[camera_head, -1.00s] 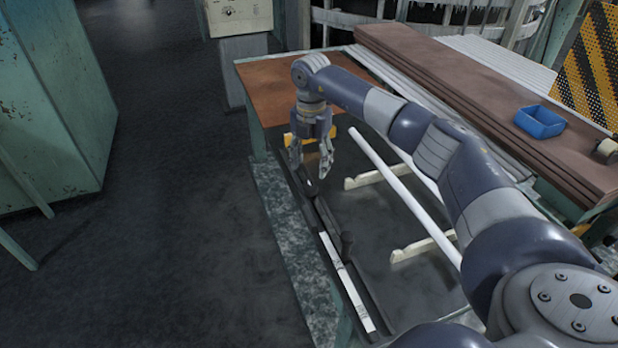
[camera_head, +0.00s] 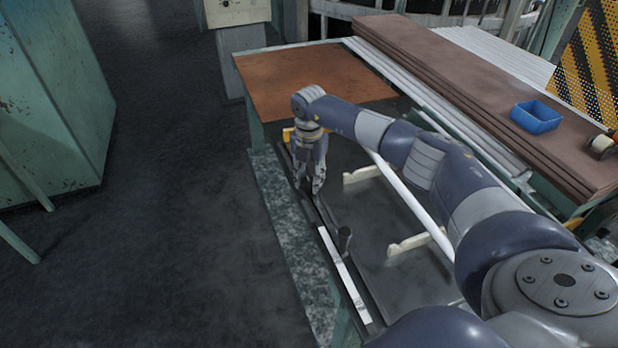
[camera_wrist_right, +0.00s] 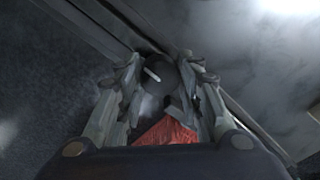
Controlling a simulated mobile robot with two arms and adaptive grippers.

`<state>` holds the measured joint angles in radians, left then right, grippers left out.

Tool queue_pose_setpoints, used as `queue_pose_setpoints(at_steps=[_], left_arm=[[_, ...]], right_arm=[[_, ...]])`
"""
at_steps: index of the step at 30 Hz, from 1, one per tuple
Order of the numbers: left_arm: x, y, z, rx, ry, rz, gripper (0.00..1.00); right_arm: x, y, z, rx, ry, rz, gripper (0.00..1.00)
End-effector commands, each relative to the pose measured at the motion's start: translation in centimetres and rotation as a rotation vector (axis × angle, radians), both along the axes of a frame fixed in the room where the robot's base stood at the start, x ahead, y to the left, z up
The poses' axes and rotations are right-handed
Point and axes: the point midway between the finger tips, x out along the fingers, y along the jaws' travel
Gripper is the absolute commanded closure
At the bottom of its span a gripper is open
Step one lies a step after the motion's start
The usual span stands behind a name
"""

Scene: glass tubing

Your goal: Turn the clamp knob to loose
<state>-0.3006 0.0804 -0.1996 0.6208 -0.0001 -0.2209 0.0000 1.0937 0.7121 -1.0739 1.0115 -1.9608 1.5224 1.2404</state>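The clamp knob is a dark round knob (camera_wrist_right: 160,76) with a short white mark on top. It shows between the fingertips in the right wrist view. In the head view, my right gripper (camera_head: 311,188) points down over the left edge of the bench, and its fingers mostly hide the knob. The two fingers have drawn in on either side of the knob and look shut on it; the exact contact is hard to make out. The white mark slants across the knob top in the wrist view. My left gripper is out of view.
A white tube (camera_head: 412,200) rests on pale supports (camera_head: 408,244) to the right. A blue bin (camera_head: 536,117) sits on brown boards. The floor left of the bench is clear.

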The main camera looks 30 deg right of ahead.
Motion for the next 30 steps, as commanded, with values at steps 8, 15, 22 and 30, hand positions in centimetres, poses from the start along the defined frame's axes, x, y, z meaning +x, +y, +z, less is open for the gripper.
queue_pose_setpoints(at_steps=[8,15,22,30], left_arm=[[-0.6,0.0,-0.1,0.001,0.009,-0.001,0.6],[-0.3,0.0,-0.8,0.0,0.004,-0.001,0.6],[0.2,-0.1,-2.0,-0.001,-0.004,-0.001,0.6],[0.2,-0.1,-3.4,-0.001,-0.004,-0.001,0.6]], right_arm=[[0.0,0.0,0.0,0.001,-0.001,0.009,0.9],[0.1,0.0,-0.1,-0.001,-0.003,0.094,0.9],[0.1,0.0,-0.1,0.001,-0.003,0.271,0.9],[0.1,0.0,-0.1,0.001,-0.004,0.527,0.9]])
